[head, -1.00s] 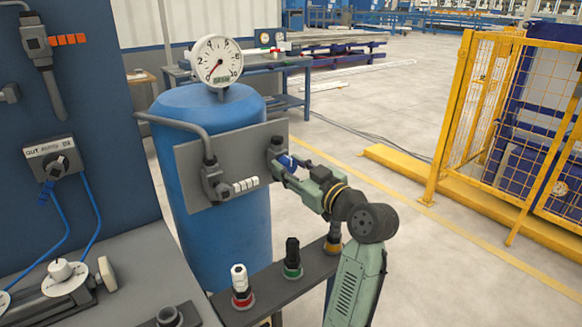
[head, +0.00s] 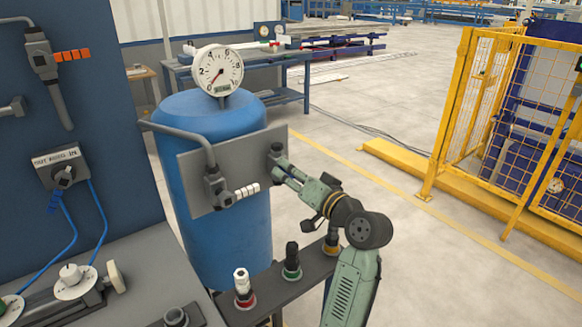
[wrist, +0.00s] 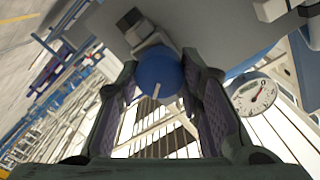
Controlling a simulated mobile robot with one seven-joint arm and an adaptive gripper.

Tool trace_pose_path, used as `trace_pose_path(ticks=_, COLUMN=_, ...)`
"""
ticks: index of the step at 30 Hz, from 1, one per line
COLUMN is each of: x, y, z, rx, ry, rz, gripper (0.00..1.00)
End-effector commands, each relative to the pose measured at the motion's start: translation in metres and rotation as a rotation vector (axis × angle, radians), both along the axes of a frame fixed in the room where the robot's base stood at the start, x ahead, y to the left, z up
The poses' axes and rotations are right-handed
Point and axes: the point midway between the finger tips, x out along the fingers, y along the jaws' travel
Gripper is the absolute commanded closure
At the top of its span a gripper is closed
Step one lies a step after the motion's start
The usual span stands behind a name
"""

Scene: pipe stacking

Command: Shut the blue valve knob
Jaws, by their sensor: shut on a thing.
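The blue valve knob (wrist: 160,72) is round with a white line on its face. In the wrist view it sits between the two fingers of my gripper (wrist: 160,88), which is shut on it. In the head view my gripper (head: 281,168) is at the right end of the grey plate (head: 235,160), by a dark valve body (head: 276,151). The knob is hidden behind the fingers there.
A blue tank (head: 237,235) stands behind the plate, with a white dial gauge (head: 216,71) on top. A grey pipe and white-handled fitting (head: 219,192) are on the plate's left. Yellow fencing (head: 450,130) is at right.

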Motion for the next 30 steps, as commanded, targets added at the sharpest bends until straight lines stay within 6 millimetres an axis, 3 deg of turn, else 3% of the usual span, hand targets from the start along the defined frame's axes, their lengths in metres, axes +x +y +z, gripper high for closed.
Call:
trace_pose_path(ticks=15, x=0.0004, y=-0.0004, z=-0.0007, rx=0.368, ry=0.266, rz=0.001, gripper=0.94)
trace_pose_path(ticks=30, x=0.0006, y=-0.0008, z=-0.0014, rx=0.528, ry=0.384, rz=0.000, gripper=0.94)
